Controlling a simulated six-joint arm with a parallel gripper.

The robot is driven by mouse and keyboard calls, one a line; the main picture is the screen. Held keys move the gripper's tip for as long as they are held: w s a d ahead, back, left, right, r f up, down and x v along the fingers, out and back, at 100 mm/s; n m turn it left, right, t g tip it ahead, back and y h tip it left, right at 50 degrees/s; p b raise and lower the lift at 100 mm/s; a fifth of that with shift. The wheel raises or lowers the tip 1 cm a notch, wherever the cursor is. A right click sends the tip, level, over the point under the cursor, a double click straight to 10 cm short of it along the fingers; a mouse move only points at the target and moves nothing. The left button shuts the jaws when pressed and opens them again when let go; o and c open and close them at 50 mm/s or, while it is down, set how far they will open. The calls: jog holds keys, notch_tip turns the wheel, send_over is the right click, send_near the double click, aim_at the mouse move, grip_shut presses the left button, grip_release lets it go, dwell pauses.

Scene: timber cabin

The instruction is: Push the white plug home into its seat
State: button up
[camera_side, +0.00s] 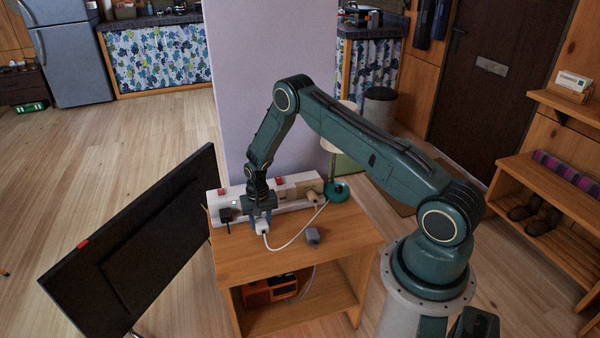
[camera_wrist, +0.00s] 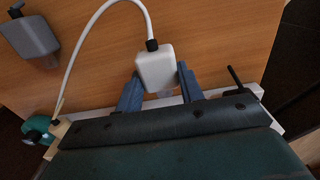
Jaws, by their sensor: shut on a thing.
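The white plug (camera_side: 263,228) is held in my gripper (camera_side: 262,218) at the front of the white power strip (camera_side: 289,190). In the wrist view, the plug (camera_wrist: 155,67) sits between the two blue-grey fingers of my gripper (camera_wrist: 160,76), with a white cord leaving its black collar. Its front end faces the power strip (camera_wrist: 251,92), and a pale part shows below its body. The seat in the strip is hidden behind my gripper, so I cannot tell how far the plug is in.
A black plug (camera_side: 227,214) stands at the strip's left part and a beige plug (camera_side: 311,194) at its right end. A loose grey plug (camera_side: 312,236) lies on the wooden table (camera_side: 345,243). A green-based lamp (camera_side: 338,191) stands at the back right. A dark screen (camera_side: 140,250) is left.

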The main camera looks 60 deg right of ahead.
jog(key=shift+w+d, duration=0.1)
jog(key=shift+w, duration=0.05)
jog(key=shift+w+d, duration=2.1)
jog(key=shift+d, duration=0.05)
jog(key=shift+w+d, duration=0.95)
jog(key=shift+w, duration=0.05)
dwell(0.8)
jog(key=o, duration=1.1)
jog(key=shift+c, duration=0.2)
jog(key=shift+r, duration=0.1)
notch_tip(320, 180, up, 14)
jog(key=shift+f, duration=0.2)
jog(key=shift+r, duration=0.1)
